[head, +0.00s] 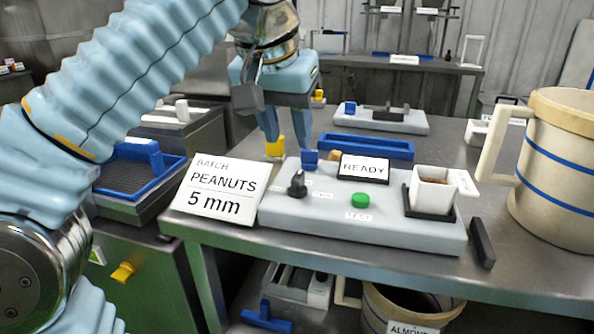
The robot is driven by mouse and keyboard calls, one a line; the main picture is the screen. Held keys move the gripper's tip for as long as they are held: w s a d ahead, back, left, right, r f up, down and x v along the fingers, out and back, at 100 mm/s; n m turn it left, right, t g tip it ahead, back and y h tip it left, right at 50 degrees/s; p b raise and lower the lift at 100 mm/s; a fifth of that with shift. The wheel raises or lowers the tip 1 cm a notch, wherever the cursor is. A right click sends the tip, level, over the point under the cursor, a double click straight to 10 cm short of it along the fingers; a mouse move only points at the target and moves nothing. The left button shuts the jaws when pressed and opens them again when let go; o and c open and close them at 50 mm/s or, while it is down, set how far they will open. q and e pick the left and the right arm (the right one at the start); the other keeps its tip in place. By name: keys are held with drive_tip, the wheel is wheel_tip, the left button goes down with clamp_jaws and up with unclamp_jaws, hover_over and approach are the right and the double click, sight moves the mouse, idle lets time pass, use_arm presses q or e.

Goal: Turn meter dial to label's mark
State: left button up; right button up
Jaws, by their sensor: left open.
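A white label card (220,190) reading "BATCH PEANUTS 5 mm" leans at the left of the meter. The grey meter base (400,233) lies on the metal table. Its black dial knob (297,185) is at the left end, with small marks beside it too blurred to read. A blue block (310,160) is behind the knob, and a display (363,168) reads "READY". A green button (360,200) is labelled "TEST". My left gripper (285,140) is open, pointing down above and behind the knob, apart from it. My right gripper is not in view.
A yellow piece (275,148) stands near the left fingertips. A large beige drum (560,165) stands at right, and a black bar (482,243) lies by the meter.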

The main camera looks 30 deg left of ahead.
sight(298, 175)
use_arm(q)
drive_tip(key=b+x, duration=0.1)
drive_tip(key=x, duration=0.8)
drive_tip(key=shift+f+b, duration=0.2)
drive_tip(key=shift+b, duration=0.2)
clamp_jaws()
